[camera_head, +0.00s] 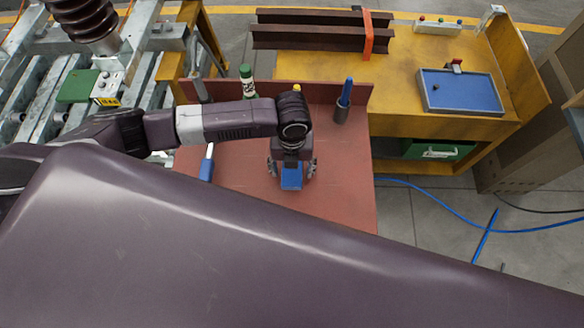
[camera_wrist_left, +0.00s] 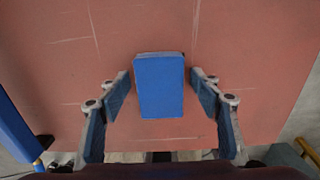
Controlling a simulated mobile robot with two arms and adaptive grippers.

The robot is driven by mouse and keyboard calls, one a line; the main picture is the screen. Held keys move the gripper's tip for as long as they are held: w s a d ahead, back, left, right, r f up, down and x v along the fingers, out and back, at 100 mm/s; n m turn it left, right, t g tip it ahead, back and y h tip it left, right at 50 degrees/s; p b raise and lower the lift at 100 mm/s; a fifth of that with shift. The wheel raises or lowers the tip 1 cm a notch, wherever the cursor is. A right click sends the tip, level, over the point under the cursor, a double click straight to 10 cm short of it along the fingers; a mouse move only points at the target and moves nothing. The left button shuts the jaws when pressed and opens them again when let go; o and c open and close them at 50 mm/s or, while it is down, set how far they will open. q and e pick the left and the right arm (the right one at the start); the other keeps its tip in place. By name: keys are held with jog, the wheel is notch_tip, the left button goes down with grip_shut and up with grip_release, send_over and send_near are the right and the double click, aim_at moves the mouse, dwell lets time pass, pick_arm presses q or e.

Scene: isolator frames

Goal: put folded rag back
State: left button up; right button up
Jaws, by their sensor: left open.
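The folded rag (camera_head: 291,178) is a small blue rectangular block on the red-brown table top. It also shows in the left wrist view (camera_wrist_left: 160,86), near the middle. My left gripper (camera_head: 292,170) is over the rag with its fingers apart on either side of it. In the left wrist view the open fingers (camera_wrist_left: 161,88) flank the rag, with a gap on each side, and I see no contact. The gripper hides part of the rag in the head view. My right gripper is not in view.
The red-brown table (camera_head: 340,190) has a low back wall. A blue-handled tool (camera_head: 207,165) lies left, a green-capped bottle (camera_head: 247,82) stands at the back, and a dark cup (camera_head: 342,108) holds a blue item. A yellow bench with a blue tray (camera_head: 460,92) is behind right.

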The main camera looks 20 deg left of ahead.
pick_arm(q)
notch_tip(320, 180, up, 12)
jog(key=b, duration=0.2)
jog(key=shift+r, duration=0.1)
dwell(0.6)
